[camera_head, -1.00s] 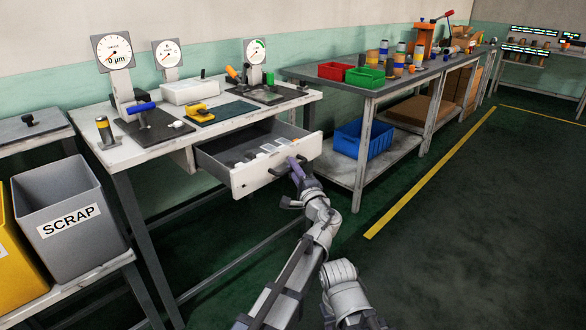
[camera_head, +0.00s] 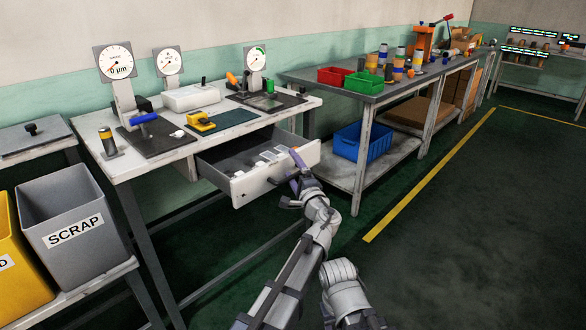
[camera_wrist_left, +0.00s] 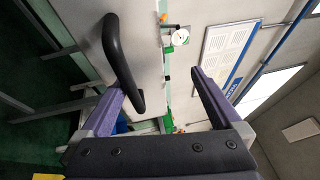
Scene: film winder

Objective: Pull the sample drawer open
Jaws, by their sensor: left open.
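The sample drawer (camera_head: 275,175) is the white-fronted drawer under the left worktable. It stands pulled out, with its grey inside and several small pale and dark pieces showing. My left gripper (camera_head: 294,176) is at the right part of its front, jaws open. In the left wrist view, the black bar handle (camera_wrist_left: 121,62) stands out from the pale drawer front (camera_wrist_left: 143,45) at the left finger. The open jaws (camera_wrist_left: 158,85) show nothing clamped. In the head view the gripper hides the handle. My right gripper is not seen.
The worktable (camera_head: 130,165) carries dial gauges and a yellow tool. A grey scrap bin (camera_head: 75,235) stands at left. A second bench (camera_head: 350,85) with a blue bin (camera_head: 362,142) on its lower shelf stands right of the drawer. The floor at right is clear.

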